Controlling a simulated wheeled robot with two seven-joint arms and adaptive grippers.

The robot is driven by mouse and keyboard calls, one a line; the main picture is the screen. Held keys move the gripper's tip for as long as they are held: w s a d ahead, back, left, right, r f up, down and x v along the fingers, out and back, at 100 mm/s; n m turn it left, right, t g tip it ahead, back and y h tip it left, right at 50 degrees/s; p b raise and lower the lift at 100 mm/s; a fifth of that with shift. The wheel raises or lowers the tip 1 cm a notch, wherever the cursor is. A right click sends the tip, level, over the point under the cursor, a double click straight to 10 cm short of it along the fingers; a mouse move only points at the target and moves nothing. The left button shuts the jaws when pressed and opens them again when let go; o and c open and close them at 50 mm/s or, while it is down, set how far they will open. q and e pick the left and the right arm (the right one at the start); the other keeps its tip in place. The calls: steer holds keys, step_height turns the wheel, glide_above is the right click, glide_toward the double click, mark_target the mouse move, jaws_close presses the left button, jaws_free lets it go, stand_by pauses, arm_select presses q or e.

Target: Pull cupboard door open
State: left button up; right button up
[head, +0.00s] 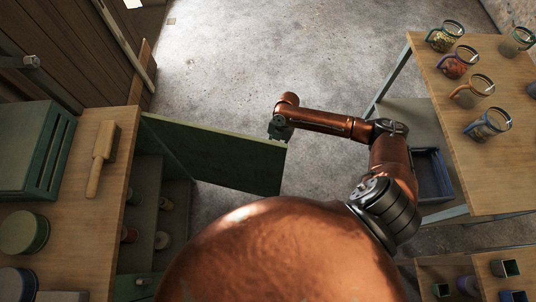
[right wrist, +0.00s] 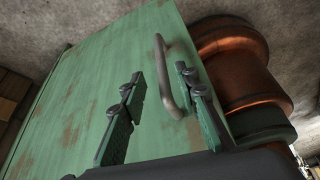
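The green cupboard door (head: 222,160) stands swung wide open from the wooden counter at the left of the head view. Its scuffed green face (right wrist: 95,85) fills much of the right wrist view. A grey bar handle (right wrist: 164,68) is on that face. My right gripper (head: 279,128) is at the door's free edge, on the handle side. In the wrist view my right gripper (right wrist: 160,80) is open, with a finger on each side of the handle and gaps visible between. Whether its fingers touch the door is unclear. My left gripper is not in view.
The open cupboard (head: 158,205) shows shelves with several small items. A table (head: 500,190) with several jars stands at the right. Concrete floor (head: 235,60) beyond the door is clear.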

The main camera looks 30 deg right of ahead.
steer(key=b+x, duration=0.2)
steer(key=x, duration=0.6)
steer(key=shift+d+f, duration=0.1)
steer(key=shift+f, duration=0.1)
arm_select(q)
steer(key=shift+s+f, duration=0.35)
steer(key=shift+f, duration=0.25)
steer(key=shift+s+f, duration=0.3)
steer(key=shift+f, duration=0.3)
arm_select(e)
jaws_close()
